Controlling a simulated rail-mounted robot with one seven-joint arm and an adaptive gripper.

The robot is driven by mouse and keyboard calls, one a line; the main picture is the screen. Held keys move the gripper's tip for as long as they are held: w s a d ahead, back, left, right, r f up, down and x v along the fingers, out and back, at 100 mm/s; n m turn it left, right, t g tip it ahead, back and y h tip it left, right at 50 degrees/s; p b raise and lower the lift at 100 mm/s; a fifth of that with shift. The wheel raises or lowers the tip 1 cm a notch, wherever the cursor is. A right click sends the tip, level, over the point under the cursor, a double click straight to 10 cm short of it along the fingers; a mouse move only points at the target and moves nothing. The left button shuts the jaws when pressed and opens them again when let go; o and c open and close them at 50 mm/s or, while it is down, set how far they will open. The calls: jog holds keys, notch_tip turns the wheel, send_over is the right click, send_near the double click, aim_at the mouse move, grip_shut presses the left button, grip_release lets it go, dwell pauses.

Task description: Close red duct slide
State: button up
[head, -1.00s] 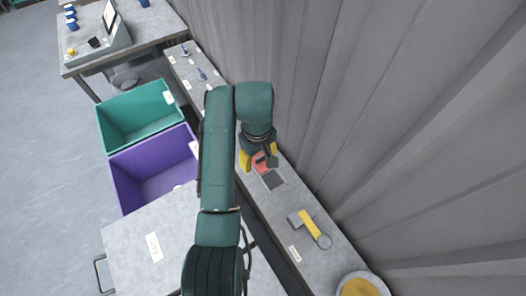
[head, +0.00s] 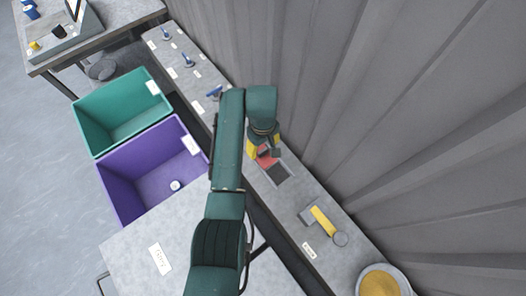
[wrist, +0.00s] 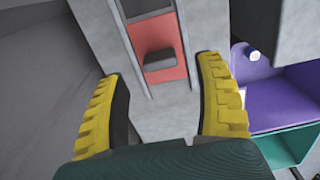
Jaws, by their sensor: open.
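The red duct slide (wrist: 160,38) is a flat red plate in a channel on the grey bench, with a dark raised handle (wrist: 160,60) on it. It also shows in the head view (head: 266,160), partly hidden by my gripper, with a dark opening (head: 279,172) beside it. My gripper (wrist: 163,92) has two yellow ribbed fingers spread wide apart. In the wrist view the handle lies ahead of and between the fingertips, with nothing held. In the head view my gripper (head: 262,150) is right over the slide's end; whether it touches is unclear.
A grey bench (head: 232,110) runs along the corrugated wall. A yellow-handled part (head: 323,220) and a bowl of yellow powder (head: 379,282) lie toward the near end. Blue-handled parts (head: 187,60) stand farther along. Purple (head: 125,190) and green (head: 95,135) bins stand left.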

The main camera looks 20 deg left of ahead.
aim_at(263, 150)
notch_tip(263, 150, down, 4)
jog(key=shift+f+b, duration=0.25)
jog(key=shift+b, duration=0.2)
jog(key=shift+c, duration=0.3)
